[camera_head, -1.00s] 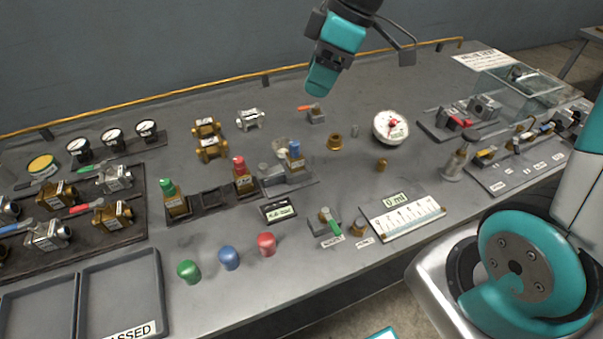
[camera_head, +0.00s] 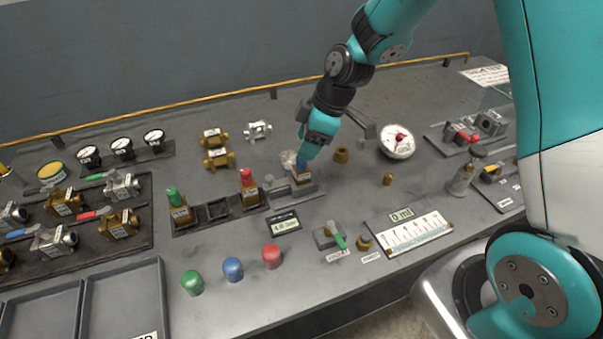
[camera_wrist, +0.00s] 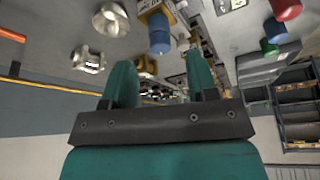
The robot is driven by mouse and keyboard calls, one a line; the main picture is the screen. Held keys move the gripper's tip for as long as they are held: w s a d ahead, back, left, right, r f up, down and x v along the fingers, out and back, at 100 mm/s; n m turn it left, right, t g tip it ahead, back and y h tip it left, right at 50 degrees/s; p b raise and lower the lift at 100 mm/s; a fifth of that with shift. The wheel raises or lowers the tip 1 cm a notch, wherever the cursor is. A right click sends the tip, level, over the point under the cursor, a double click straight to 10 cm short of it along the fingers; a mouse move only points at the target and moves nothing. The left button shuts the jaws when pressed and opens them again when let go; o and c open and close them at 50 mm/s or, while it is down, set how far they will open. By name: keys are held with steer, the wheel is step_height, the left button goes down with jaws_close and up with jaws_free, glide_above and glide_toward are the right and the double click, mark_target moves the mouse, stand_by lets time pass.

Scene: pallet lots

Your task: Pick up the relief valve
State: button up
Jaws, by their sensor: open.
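The relief valve with the blue cap (camera_head: 301,168) and a brass body stands upright on a small grey stand (camera_head: 300,192) at the middle of the bench. My gripper (camera_head: 308,152) is just above it and partly hides its cap. In the wrist view the valve's blue cap (camera_wrist: 159,40) shows between and beyond my open, empty fingers (camera_wrist: 160,74). Whether a finger touches it I cannot tell. Two similar valves, one green-capped (camera_head: 176,205) and one red-capped (camera_head: 248,188), stand in a dark rack (camera_head: 218,211) to the left, with an empty slot between them.
A small display (camera_head: 284,222) sits in front of the stand. A brass fitting (camera_head: 341,156) and a white round gauge (camera_head: 397,142) stand to the right. Green, blue and red knobs (camera_head: 233,268) line the front edge. Brass valves (camera_head: 218,157) lie behind the rack.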

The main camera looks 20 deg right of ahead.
mark_target(301, 174)
steer(key=p+x, duration=0.1)
steer(key=x, duration=0.3)
steer(key=shift+f, duration=0.25)
jaws_close()
